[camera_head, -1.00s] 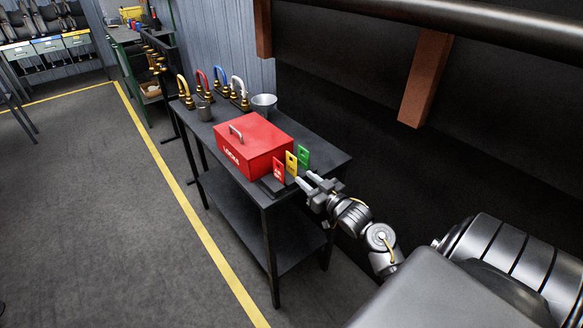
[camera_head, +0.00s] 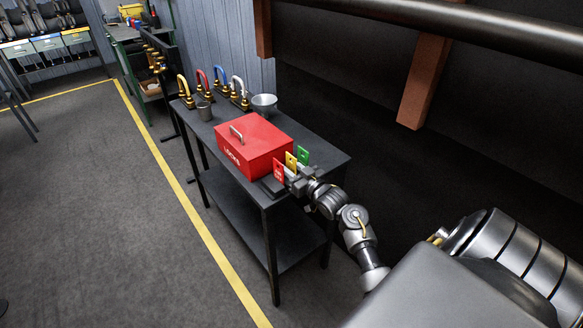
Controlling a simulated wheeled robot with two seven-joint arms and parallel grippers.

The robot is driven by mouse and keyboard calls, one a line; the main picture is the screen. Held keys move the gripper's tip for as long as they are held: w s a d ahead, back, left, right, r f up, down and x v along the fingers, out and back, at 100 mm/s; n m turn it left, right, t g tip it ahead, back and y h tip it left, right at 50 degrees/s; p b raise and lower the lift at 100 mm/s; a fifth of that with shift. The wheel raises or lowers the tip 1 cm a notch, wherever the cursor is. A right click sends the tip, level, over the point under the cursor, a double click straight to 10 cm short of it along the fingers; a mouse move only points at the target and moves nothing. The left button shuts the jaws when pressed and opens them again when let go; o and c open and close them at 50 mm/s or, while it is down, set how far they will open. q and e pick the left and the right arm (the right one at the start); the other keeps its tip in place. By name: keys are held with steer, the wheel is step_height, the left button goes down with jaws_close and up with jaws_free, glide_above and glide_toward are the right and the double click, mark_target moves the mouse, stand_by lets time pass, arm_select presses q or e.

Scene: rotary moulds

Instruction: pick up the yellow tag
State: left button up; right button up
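The yellow tag (camera_head: 290,160) stands upright between a red tag (camera_head: 278,171) and a green tag (camera_head: 303,154) at the front right of the table. All three stand at the near right side of the red box. My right gripper (camera_head: 293,171) is at the yellow tag, with its fingers around or beside the tag's lower part, which it hides. The view is too small to tell whether the fingers touch the tag or have closed on it. My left gripper is out of view.
The red lock box (camera_head: 256,152) with a grey handle is close behind the tags on the dark table (camera_head: 326,153). A dark wall lies to the right.

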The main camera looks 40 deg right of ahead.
jaws_close()
steer(key=shift+r, duration=0.1)
step_height(320, 180, up, 10)
steer(key=shift+f, duration=0.1)
stand_by(0.4)
